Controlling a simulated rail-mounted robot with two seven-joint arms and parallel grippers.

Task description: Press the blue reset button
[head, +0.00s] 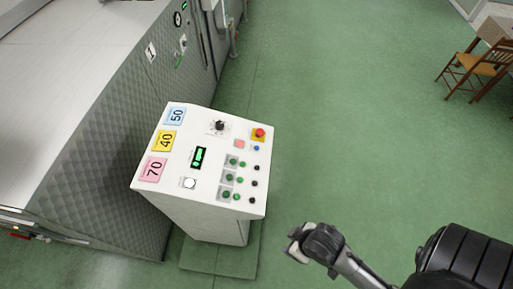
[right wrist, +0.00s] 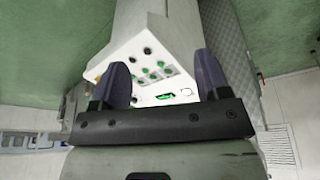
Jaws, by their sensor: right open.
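The blue reset button (head: 256,148) is a small round button on the sloped top of a white control console (head: 205,125). My left gripper is in neither view.
Green and black buttons (head: 255,183) line the panel below the blue one. A black knob (head: 218,126), green display (head: 198,158) and coloured number cards (head: 164,141) are to the left. A quilted metal machine (head: 110,130) stands behind. Green floor is free to the right; a wooden chair (head: 475,72) stands far off.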

